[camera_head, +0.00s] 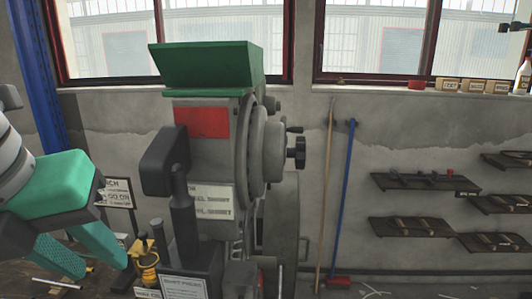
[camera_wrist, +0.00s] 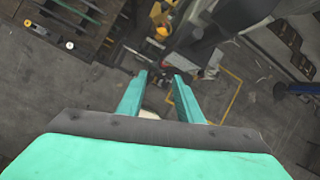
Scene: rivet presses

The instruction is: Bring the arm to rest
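My gripper (camera_head: 102,267) is at the left edge of the head view, a green body with two green fingers pointing down and to the right. In the wrist view my gripper (camera_wrist: 160,76) shows both fingers apart with a gap between them. No object is clearly held; a small pale patch shows low between the fingers. The rivet press (camera_head: 215,150), grey with a green top and a red panel, stands to the right of the gripper in the head view. The gripper appears apart from it.
A yellow coiled item (camera_head: 148,272) and a sign (camera_head: 117,192) are close to the gripper. A wooden pole and a blue-handled broom (camera_head: 343,200) lean on the wall. Wall shelves (camera_head: 425,181) hang at right. Bare floor (camera_wrist: 50,85) shows left in the wrist view.

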